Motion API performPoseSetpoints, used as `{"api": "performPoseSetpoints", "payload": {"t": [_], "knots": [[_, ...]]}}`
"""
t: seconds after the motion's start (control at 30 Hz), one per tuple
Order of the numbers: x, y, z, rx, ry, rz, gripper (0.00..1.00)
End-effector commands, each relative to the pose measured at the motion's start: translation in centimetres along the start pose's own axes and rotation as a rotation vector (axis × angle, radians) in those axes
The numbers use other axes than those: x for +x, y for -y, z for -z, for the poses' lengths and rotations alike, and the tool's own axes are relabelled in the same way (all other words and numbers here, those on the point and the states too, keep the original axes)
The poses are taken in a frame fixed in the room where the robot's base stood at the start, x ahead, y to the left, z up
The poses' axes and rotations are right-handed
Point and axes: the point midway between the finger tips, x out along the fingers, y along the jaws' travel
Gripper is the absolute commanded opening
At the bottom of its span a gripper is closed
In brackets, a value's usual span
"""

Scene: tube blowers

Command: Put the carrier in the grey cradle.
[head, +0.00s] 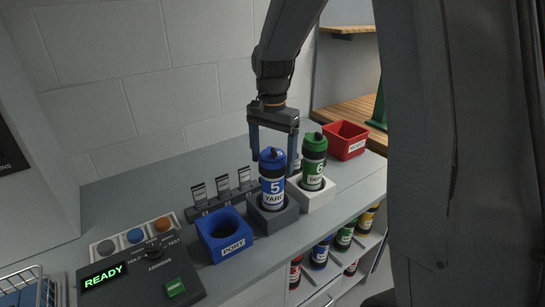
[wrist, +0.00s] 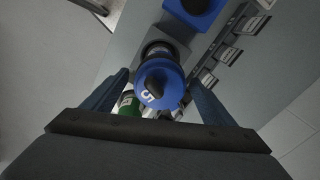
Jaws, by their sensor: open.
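A blue carrier (head: 273,187) marked 5 and YARD stands upright in the dark grey cradle (head: 273,217) on the counter. In the wrist view, its blue cap (wrist: 158,86) lies between the fingers, with the cradle (wrist: 181,48) partly showing behind it. My gripper (head: 273,153) is open and points down over the carrier, one finger on each side of its cap. No finger visibly presses on it; exact contact is hard to tell. In the wrist view, my gripper (wrist: 160,85) shows its two fingers spread apart.
A green carrier (head: 313,169) marked 6 stands close right in a white cradle (head: 317,199). A blue PORT block (head: 222,238) is left of the grey cradle, with label stands (head: 222,187) behind. A red bin (head: 345,141) sits farther right. A control panel (head: 140,277) reads READY.

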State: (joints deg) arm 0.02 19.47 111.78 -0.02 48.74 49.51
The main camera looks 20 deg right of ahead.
Motion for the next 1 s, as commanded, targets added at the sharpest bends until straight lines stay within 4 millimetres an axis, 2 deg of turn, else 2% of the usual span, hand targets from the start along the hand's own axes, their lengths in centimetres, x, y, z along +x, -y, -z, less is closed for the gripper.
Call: {"api": "performPoseSetpoints", "payload": {"t": [0.17, 0.27, 0.7, 0.83, 1.0], "knots": [[-0.6, 0.1, 0.0, 0.0, -0.001, 0.002, 0.79], [-1.8, 0.1, 0.1, 0.0, -0.002, 0.003, 0.79], [-10.2, 0.1, 0.1, 0.0, -0.003, 0.003, 0.79], [-11.6, 0.0, 0.0, 0.0, -0.001, 0.001, 0.79], [-12.3, 0.0, 0.0, 0.0, 0.0, 0.0, 0.79]]}}
